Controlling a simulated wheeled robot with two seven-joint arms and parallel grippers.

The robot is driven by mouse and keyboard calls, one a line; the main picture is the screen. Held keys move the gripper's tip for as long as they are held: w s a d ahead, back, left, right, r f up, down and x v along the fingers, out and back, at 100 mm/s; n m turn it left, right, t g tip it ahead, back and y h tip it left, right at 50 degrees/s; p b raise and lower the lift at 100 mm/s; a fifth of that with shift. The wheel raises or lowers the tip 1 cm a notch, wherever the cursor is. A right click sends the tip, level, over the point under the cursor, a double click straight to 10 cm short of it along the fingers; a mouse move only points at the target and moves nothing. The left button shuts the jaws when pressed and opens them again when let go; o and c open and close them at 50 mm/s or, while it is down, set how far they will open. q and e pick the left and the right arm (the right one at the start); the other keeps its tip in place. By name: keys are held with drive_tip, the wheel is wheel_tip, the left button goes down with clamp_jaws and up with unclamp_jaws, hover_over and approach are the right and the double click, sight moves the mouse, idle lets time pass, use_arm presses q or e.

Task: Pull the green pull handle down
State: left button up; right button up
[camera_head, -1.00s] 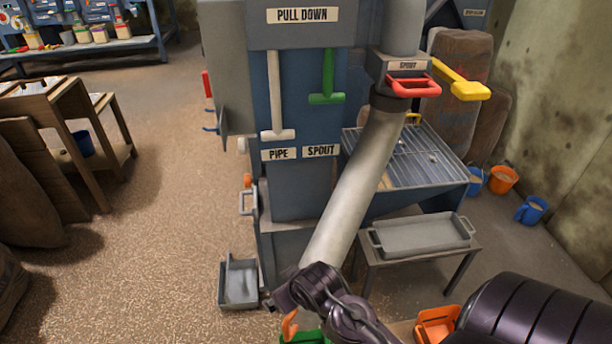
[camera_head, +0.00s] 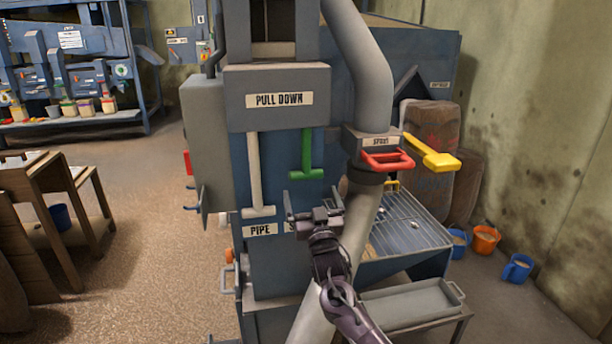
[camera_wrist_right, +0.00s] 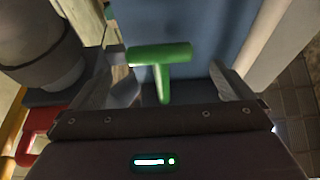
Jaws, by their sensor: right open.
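The green pull handle (camera_head: 307,158) is a T-shaped bar hanging upright below the "PULL DOWN" panel (camera_head: 279,98), to the right of a longer off-white T handle (camera_head: 256,185). My left gripper is not in view.
A grey slanted pipe (camera_head: 362,205) runs close to the right of my right gripper. A red handle (camera_head: 387,161) and a yellow handle (camera_head: 431,153) stick out at the spout. A grated hopper (camera_head: 410,225) and a grey tray (camera_head: 410,302) lie to the right.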

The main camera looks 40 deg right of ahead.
sight(307, 178)
drive_tip(key=shift+w+d+r, duration=0.2)
drive_tip(key=shift+d+r, duration=0.05)
drive_tip(key=shift+r, duration=0.2)
drive_tip(key=p+x, duration=0.2)
drive_tip(key=x, duration=0.5)
drive_tip(key=shift+f, duration=0.1)
